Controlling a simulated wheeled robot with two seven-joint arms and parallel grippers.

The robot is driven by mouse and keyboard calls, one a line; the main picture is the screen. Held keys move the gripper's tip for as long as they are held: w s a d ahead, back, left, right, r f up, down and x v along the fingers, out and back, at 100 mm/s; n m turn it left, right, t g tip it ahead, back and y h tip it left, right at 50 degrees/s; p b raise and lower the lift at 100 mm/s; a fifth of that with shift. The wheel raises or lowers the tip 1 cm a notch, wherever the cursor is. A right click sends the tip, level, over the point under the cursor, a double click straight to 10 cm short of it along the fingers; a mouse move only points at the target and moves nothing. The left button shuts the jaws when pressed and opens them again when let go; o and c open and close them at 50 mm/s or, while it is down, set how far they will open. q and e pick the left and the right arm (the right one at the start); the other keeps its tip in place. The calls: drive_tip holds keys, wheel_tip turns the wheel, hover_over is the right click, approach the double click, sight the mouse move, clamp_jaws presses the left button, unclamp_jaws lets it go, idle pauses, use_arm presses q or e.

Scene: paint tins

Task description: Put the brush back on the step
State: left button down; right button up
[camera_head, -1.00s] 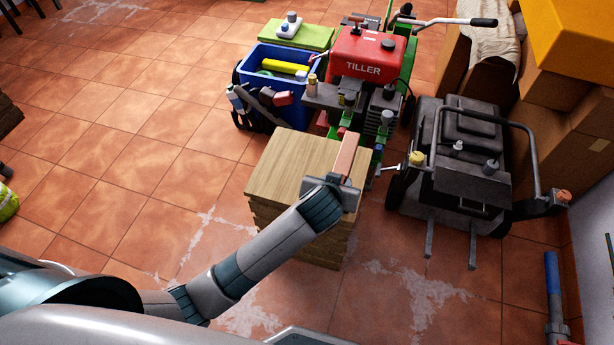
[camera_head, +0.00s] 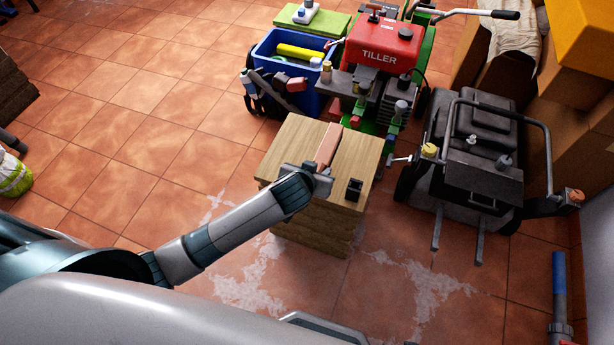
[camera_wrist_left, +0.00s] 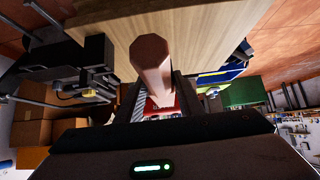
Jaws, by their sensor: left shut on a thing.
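The step is a stack of pale wooden boards (camera_head: 289,144) in the middle of the head view; its top also shows in the left wrist view (camera_wrist_left: 215,25). My left gripper (camera_head: 322,170) is over its top in the head view. It is shut on the brush, seen as a reddish-brown faceted bar (camera_head: 329,143), which also shows in the left wrist view (camera_wrist_left: 152,62). Bristles cannot be made out. I cannot tell whether the brush touches the step. My right gripper is not in view.
A small black holder-like object (camera_head: 354,189) sits on the step's right part. Behind stand a blue crate (camera_head: 317,104) and a red tiller (camera_head: 385,50). A dark machine with a bar handle (camera_head: 478,140) is at the right.

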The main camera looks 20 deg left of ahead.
use_arm(q)
drive_tip(key=a+f, duration=0.2)
drive_tip(key=a, duration=0.1)
drive_tip(key=shift+w+a, duration=0.1)
drive_tip(key=shift+w, duration=0.05)
drive_tip(key=shift+f, duration=1.95)
drive_tip(key=shift+f, duration=0.1)
drive_tip(key=c, duration=1.2)
unclamp_jaws()
